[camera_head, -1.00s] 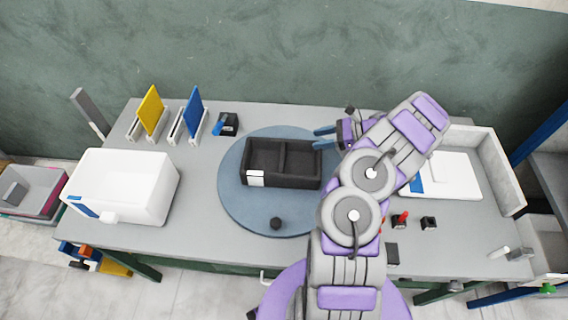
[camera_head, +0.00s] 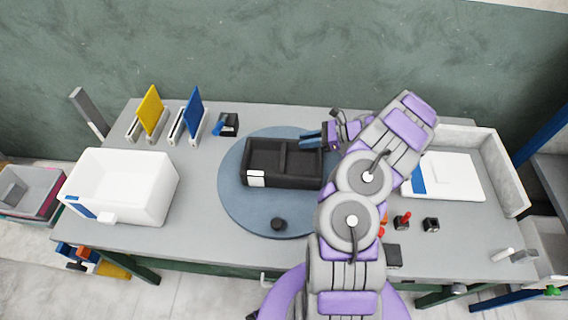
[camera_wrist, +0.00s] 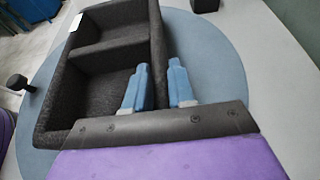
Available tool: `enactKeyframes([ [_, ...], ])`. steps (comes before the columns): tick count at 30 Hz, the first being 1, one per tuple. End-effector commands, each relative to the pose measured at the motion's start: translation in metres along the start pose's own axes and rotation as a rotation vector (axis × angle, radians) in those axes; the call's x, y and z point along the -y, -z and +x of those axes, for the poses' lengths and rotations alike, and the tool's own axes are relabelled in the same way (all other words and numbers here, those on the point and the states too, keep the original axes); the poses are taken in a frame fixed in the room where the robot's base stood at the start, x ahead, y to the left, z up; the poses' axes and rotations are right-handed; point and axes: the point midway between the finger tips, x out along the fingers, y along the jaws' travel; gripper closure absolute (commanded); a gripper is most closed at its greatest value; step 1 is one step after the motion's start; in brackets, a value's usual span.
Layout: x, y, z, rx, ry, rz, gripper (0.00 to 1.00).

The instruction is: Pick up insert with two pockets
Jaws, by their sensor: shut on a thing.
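The dark grey foam insert with two pockets (camera_head: 283,179) rests on the round blue turntable (camera_head: 236,211) in the head view. It has a white label on its front left corner. In the wrist view the insert (camera_wrist: 58,134) fills the left side, with its two pockets open upward and a divider between them. My gripper (camera_head: 312,138) is at the insert's far right edge in the head view. In the wrist view its blue fingers (camera_wrist: 160,86) straddle the insert's wall, one inside a pocket and one outside, shut on the wall. The insert looks level.
A white bin (camera_head: 122,213) stands at the left. Yellow (camera_head: 150,108) and blue (camera_head: 193,109) panels stand in holders behind it. A black knob (camera_head: 278,224) sits on the turntable's front. A pale tray (camera_head: 487,150) is at the right, with small black blocks in front.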

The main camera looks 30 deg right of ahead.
Motion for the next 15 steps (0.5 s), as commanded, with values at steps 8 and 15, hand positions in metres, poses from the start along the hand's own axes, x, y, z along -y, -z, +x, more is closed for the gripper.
enactKeyframes([
  [8,0.0009,0.0005,-0.0009,0.000,0.001,0.000,1.00],
  [15,0.0013,-0.0048,-0.0035,0.001,0.001,-0.001,1.00],
])
